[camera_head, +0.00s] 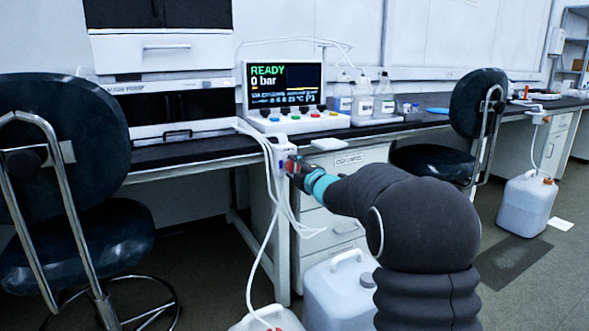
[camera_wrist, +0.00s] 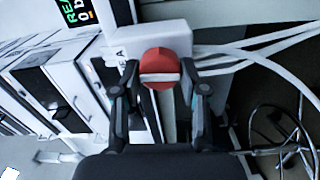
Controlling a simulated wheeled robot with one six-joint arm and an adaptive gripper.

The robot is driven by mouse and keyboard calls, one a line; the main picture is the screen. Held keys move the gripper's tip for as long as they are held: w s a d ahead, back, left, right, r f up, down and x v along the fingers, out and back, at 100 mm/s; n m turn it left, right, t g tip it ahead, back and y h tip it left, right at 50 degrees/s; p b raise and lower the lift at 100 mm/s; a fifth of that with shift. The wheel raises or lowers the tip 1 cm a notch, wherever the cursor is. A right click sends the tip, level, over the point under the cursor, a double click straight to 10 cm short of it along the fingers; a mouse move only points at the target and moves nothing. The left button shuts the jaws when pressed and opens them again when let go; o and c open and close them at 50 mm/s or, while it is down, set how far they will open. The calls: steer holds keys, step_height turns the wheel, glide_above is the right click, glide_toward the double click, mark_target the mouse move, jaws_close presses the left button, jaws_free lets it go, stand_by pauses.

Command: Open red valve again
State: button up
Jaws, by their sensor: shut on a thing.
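The red valve (camera_wrist: 161,68) is a round knob with a pale bar across it, on the front of a white valve block. In the wrist view it sits between the two fingers of my gripper (camera_wrist: 160,85), which is shut on it. The pale bar lies roughly level in that view. In the head view my gripper (camera_head: 293,170) reaches the white valve block (camera_head: 281,148) at the bench's front edge, and the knob is mostly hidden by the fingers. A screen (camera_head: 285,84) behind it reads "READY" and "0 bar".
White tubes (camera_head: 272,215) hang from the block toward the floor. A white canister (camera_head: 340,290) stands below my arm. Dark chairs stand at left (camera_head: 70,190) and right (camera_head: 455,130). Bottles (camera_head: 362,98) stand on the bench beside the screen.

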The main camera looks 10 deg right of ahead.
steer(key=shift+n, duration=0.6)
steer(key=shift+f, duration=0.1)
steer(key=o, duration=1.1)
steer(key=v, duration=1.2)
